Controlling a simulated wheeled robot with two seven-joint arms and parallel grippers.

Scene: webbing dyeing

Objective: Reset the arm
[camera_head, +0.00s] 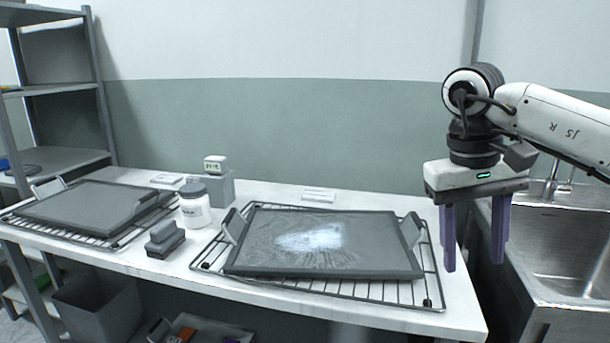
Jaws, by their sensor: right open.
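My right gripper (475,240) hangs fingers-down at the right end of the white table (455,318). Its two purple fingers are apart with nothing between them. My right arm (555,118) comes in from the right edge. The gripper is to the right of a grey framed screen (375,258) with a pale powdery patch in its middle, and apart from it. My left gripper is out of the picture.
The screen lies on a wire rack (385,292). A second screen (85,207) lies on another rack at left. A white jar (194,205), a grey block tool (165,240) and a small timer (214,165) stand between. A steel sink (565,245) is at right, shelves (55,90) at left.

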